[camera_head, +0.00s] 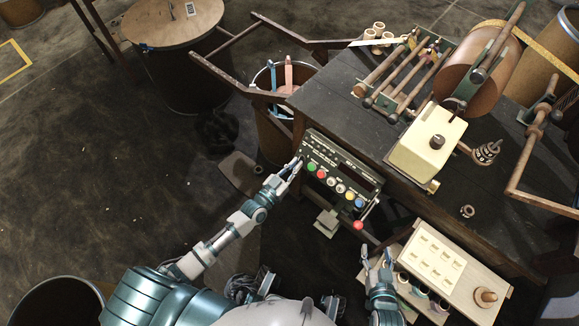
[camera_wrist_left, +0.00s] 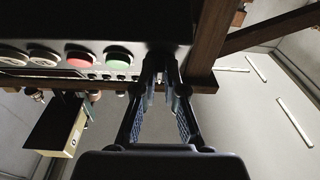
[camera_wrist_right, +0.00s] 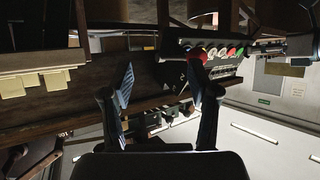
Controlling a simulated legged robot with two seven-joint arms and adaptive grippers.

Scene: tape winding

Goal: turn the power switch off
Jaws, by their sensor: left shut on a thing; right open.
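The dark control panel (camera_head: 341,172) is fixed to the front of the workbench, with a row of coloured buttons. My left gripper (camera_head: 298,165) is at the panel's left end, beside the green button (camera_head: 311,166). In the left wrist view its fingers (camera_wrist_left: 166,72) are closed together at the panel, near the green button (camera_wrist_left: 118,61) and red button (camera_wrist_left: 80,59). They are shut on the power switch, which they mostly hide; its position cannot be read. My right gripper (camera_head: 376,260) is open and empty, below the panel's right end; its spread fingers (camera_wrist_right: 160,85) show in the right wrist view.
A red-knobbed lever (camera_head: 359,224) sticks out at the panel's lower right. A cream tray (camera_head: 435,262) is beside my right gripper. The workbench (camera_head: 330,98) carries a roller rack and a cream box (camera_head: 427,140). A bin (camera_head: 270,135) stands behind my left gripper.

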